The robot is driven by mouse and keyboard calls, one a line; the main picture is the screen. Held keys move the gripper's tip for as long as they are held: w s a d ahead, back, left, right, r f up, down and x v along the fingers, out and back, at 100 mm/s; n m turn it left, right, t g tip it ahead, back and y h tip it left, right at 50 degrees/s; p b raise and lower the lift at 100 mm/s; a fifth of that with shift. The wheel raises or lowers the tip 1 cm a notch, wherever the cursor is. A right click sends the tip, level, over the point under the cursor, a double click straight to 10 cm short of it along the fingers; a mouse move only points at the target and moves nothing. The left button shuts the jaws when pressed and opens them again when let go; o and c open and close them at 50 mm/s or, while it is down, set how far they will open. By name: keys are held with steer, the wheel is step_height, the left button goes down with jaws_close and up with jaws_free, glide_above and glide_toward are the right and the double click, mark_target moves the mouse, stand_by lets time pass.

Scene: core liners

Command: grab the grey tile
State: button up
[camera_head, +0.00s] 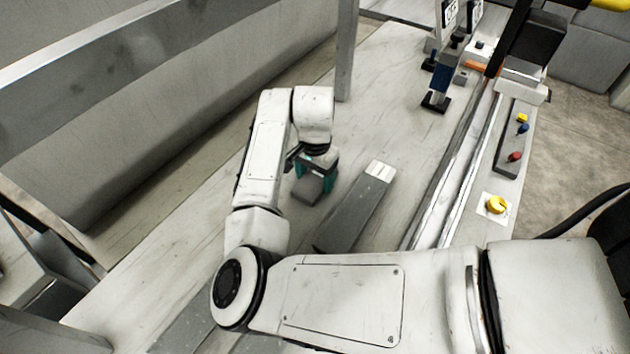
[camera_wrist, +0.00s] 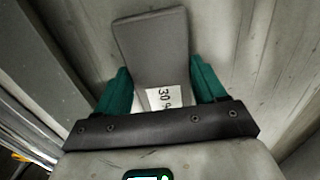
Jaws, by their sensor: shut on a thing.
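The grey tile (camera_wrist: 152,45) is a flat block with rounded corners, and a white label with dark digits shows at its near end in the wrist view. My gripper (camera_wrist: 162,86) has its two green fingers on either side of the tile and is shut on it. In the head view the tile (camera_head: 308,190) shows just below my gripper (camera_head: 316,178), over the pale bench top. I cannot tell whether the tile touches the bench. Part of it is hidden by the fingers.
A long dark grey bar (camera_head: 352,212) with a pale end lies on the bench (camera_head: 385,70) to the right. A metal rail (camera_head: 452,180) and a panel with coloured knobs (camera_head: 515,140) stand further right. An upright post (camera_head: 346,50) rises behind.

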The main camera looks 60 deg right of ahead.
steer(key=c, duration=0.5)
steer(key=shift+r, duration=0.1)
